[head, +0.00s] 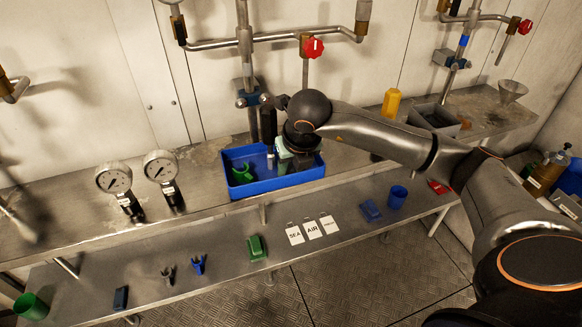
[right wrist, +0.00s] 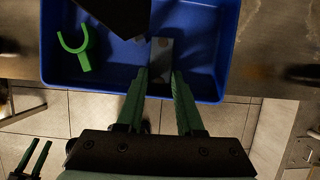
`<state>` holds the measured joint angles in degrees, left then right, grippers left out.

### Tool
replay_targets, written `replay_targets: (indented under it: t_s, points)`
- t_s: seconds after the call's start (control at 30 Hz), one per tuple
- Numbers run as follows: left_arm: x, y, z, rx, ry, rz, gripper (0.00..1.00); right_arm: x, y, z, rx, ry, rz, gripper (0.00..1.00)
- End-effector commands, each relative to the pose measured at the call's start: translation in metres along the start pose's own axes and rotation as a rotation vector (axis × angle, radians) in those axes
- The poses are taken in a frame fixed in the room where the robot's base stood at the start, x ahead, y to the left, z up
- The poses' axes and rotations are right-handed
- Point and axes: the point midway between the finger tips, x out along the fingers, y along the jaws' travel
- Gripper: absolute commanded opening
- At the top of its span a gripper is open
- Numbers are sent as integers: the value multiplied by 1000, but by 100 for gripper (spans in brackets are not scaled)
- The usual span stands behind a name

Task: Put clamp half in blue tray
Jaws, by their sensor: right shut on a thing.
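The blue tray (head: 277,187) stands on the upper bench, and it fills the upper part of the right wrist view (right wrist: 205,93). My right gripper (head: 287,166) reaches down over the tray's inside. In the right wrist view, its green fingers (right wrist: 160,75) are close together around a small grey piece with round spots, which seems to be the clamp half (right wrist: 161,52). The fingers and my arm hide most of it in the head view. I cannot tell whether it touches the tray floor.
A green fork-shaped part (head: 242,173) lies at the tray's left. Dark pipework (head: 267,118) rises just behind the tray. Two gauges (head: 161,167) stand to its left. The lower shelf holds fork parts, a green block (head: 257,247), labels (head: 312,229) and a blue cup (head: 397,197).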

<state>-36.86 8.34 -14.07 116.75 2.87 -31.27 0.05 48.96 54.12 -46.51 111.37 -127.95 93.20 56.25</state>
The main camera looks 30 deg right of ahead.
Motion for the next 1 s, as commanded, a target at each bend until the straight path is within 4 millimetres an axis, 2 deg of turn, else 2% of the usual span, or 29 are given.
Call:
replay_targets:
  t_s: [0.07,0.1,0.33,0.67,0.77,1.0]
  points:
    - [1,0,2,0,0,0,50,1,0,-1,0,0,0,0]
    - [0,0,1,0,-1,0,50,0,0,0,0,0,0,40]
    - [0,0,0,0,0,-1,50,0,0,0,0,0,0,66]
    - [-1,0,-1,0,0,-1,50,-5,0,1,0,-1,0,66]
    - [-2,0,-2,0,0,0,50,-18,1,1,-1,-2,2,66]
    - [-6,1,-7,-1,0,1,50,-70,0,2,-1,-5,1,66]
